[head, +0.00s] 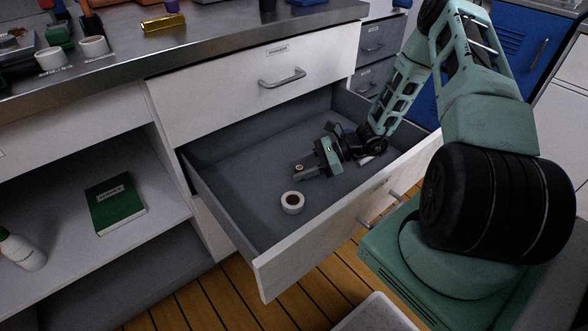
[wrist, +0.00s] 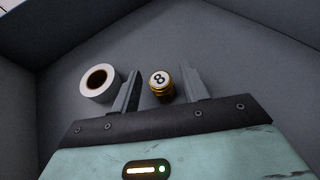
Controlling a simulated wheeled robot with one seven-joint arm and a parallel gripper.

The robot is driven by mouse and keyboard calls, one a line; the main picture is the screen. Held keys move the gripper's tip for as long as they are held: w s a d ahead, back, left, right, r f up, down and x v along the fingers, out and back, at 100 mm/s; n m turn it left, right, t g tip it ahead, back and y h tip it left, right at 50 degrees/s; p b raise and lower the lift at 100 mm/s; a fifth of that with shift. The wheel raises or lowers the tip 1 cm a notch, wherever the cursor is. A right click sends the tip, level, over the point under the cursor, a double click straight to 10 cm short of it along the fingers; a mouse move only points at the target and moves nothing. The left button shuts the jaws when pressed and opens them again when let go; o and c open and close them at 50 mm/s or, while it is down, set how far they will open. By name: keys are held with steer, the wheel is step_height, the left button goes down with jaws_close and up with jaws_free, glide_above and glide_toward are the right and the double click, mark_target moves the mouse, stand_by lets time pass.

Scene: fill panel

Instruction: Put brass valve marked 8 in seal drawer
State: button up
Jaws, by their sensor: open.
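The brass valve marked 8 (wrist: 161,84) shows its numbered white top in the wrist view. It stands on the floor of the open drawer (head: 235,180), between the two fingers of my gripper (wrist: 156,92). The fingers are apart, with a visible gap at least on the valve's left side. In the head view my gripper (head: 305,172) is low inside the drawer, and the valve is small and hard to make out there. The label on the drawer front is too small to read.
A white tape roll (head: 292,202) lies in the drawer, left of my gripper in the wrist view (wrist: 99,82). A closed drawer (head: 230,90) is above. The counter (head: 210,35) holds a gold cylinder (head: 163,22) and other items. A green book (head: 115,203) lies on the left shelf.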

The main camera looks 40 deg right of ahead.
steer(key=p+v, duration=0.1)
steer(key=v, duration=0.8)
steer(key=shift+a+r, duration=0.1)
steer(key=shift+r, duration=0.15)
steer(key=s+a+r+n+g+h, duration=0.15)
steer(key=a+r+n+g, duration=0.25)
steer(key=a+r+n, duration=0.45)
steer(key=s+a+r+n+g+h, duration=0.1)
steer(key=a+r+n+g+h, duration=0.3)
steer(key=a, duration=0.7)
steer(key=s+a+r+n+t+h, duration=0.1)
steer(key=s+a+r+n+h, duration=0.1)
steer(key=s+a+r+n, duration=0.2)
steer(key=s+a+r+n+h, duration=0.3)
steer(key=s+a+r+n, duration=0.2)
steer(key=s+n, duration=0.8)
steer(key=a+n, duration=0.2)
steer(key=a, duration=0.1)
steer(key=shift+a+t+h, duration=0.25)
steer(key=shift+t+h, duration=0.1)
steer(key=shift+t, duration=0.05)
steer(key=shift+s+r+p, duration=0.15)
steer(key=shift+p, duration=0.15)
